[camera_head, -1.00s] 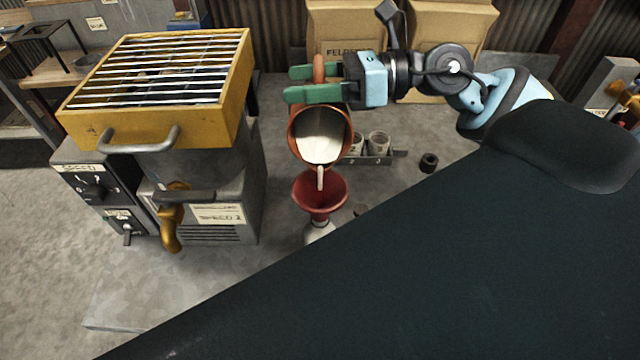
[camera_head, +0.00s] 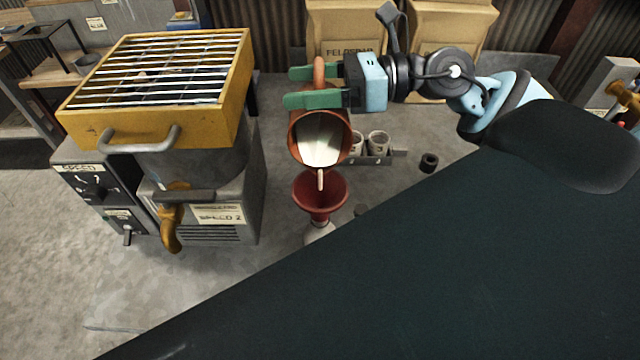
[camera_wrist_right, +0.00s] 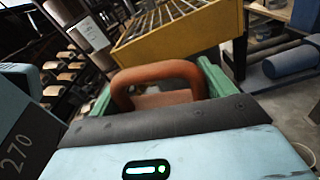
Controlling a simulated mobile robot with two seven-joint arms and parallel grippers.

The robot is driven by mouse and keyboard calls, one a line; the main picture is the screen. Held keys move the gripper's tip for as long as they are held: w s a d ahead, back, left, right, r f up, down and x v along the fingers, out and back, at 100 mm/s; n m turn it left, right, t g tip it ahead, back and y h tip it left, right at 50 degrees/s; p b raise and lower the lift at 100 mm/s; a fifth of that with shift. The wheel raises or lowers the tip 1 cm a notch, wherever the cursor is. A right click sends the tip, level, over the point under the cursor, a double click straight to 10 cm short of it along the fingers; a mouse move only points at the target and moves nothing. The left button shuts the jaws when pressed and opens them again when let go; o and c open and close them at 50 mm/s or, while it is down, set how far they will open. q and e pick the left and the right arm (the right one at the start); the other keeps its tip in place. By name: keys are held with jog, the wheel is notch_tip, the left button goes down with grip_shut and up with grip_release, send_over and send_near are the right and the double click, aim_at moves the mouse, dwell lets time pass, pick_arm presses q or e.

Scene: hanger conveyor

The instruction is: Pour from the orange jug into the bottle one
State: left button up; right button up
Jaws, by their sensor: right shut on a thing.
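The orange jug (camera_head: 296,150) is tilted with its mouth facing me, and pale liquid shows inside it. A thin pale stream falls from its lip into a red funnel (camera_head: 320,197) below. The funnel sits in the neck of a pale bottle (camera_head: 319,234), partly hidden by my dark body. My right gripper (camera_head: 300,86) has green fingers shut on the jug, at its handle. The handle (camera_wrist_right: 160,72) also shows between the green fingers in the right wrist view. My left gripper is not in view.
A yellow-framed sieve machine (camera_head: 180,140) with a tap stands close left of the funnel. Small cups (camera_head: 378,141) in a metal rack are behind right, and a black ring (camera_head: 429,162) lies further right. Cardboard boxes (camera_head: 345,30) stand at the back.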

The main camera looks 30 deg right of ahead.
aim_at(308, 88)
jog(key=w+m, duration=0.1)
jog(key=d+m, duration=0.1)
jog(key=m, duration=0.1)
jog(key=w+m, duration=0.1)
jog(key=shift+w+d+r+m, duration=0.35)
jog(key=shift+r+m, duration=0.05)
jog(key=m, duration=0.1)
jog(key=f+m, duration=0.1)
jog(key=m, duration=0.2)
jog(key=shift+w+d+f+m+g+y, duration=0.15)
jog(key=shift+w+f+m+g+y, duration=0.15)
jog(key=shift+f+y, duration=0.1)
jog(key=f+m, duration=0.1)
jog(key=s+f+m, duration=0.1)
jog(key=m, duration=0.1)
jog(key=f+m, duration=0.1)
jog(key=shift+s+a+f+m, duration=0.15)
jog(key=shift+a+f+m, duration=0.2)
jog(key=shift+a+m, duration=0.05)
jog(key=shift+r, duration=0.15)
